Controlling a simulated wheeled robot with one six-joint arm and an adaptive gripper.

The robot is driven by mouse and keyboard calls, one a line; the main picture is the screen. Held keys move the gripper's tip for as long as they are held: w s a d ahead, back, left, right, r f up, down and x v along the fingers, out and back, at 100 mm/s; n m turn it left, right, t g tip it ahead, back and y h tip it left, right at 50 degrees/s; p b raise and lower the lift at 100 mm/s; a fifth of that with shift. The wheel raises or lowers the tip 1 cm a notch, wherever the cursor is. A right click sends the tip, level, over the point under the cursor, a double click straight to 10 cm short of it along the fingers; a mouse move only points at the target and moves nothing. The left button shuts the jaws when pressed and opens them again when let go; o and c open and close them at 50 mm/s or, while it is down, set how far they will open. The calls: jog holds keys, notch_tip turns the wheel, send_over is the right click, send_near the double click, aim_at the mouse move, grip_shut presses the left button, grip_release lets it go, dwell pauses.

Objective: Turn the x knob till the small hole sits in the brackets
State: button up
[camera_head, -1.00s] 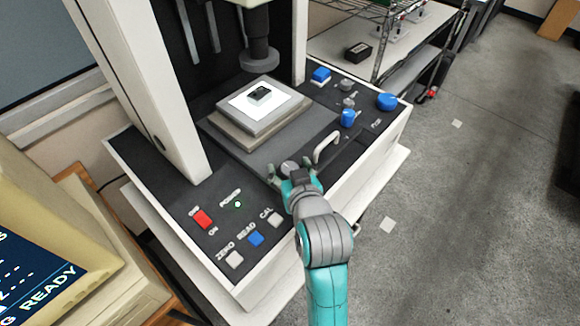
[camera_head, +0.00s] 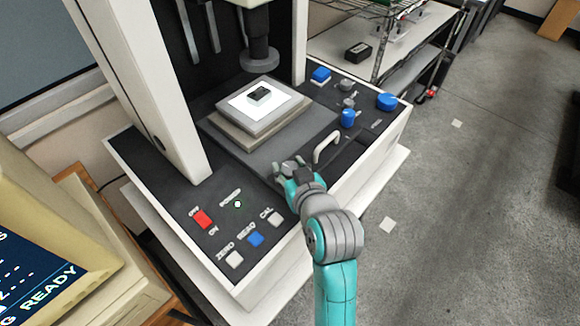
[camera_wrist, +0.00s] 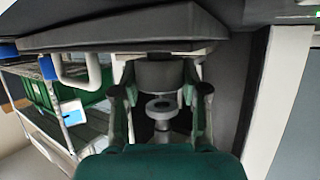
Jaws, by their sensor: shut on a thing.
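The x knob is a round grey knob at the front edge of the machine's dark panel, in the head view (camera_head: 289,165). My gripper (camera_head: 291,172) is at it from the front, with its fingers on either side, shut on it. In the wrist view a grey cylinder (camera_wrist: 160,74), which appears to be the knob, sits between the two fingers. The small hole and the brackets cannot be made out.
A white bar handle (camera_head: 326,147) is just right of the gripper. Blue knobs (camera_head: 348,118) stand farther right. Red, blue and pale buttons (camera_head: 255,239) are at the front left. A monitor (camera_head: 40,270) at lower left is cut off, showing READY.

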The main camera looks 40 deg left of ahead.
jog(key=n+g+y, duration=0.1)
jog(key=n+g, duration=0.2)
jog(key=n+g+y, duration=0.1)
jog(key=n+g, duration=0.1)
jog(key=g, duration=0.1)
jog(key=shift+w+n, duration=0.1)
jog(key=shift+n, duration=0.3)
jog(key=n+g+h, duration=0.1)
jog(key=n+g, duration=0.5)
jog(key=g, duration=0.1)
jog(key=o, duration=1.2)
jog(key=shift+c, duration=0.2)
jog(key=shift+g, duration=0.3)
jog(key=v, duration=1.2)
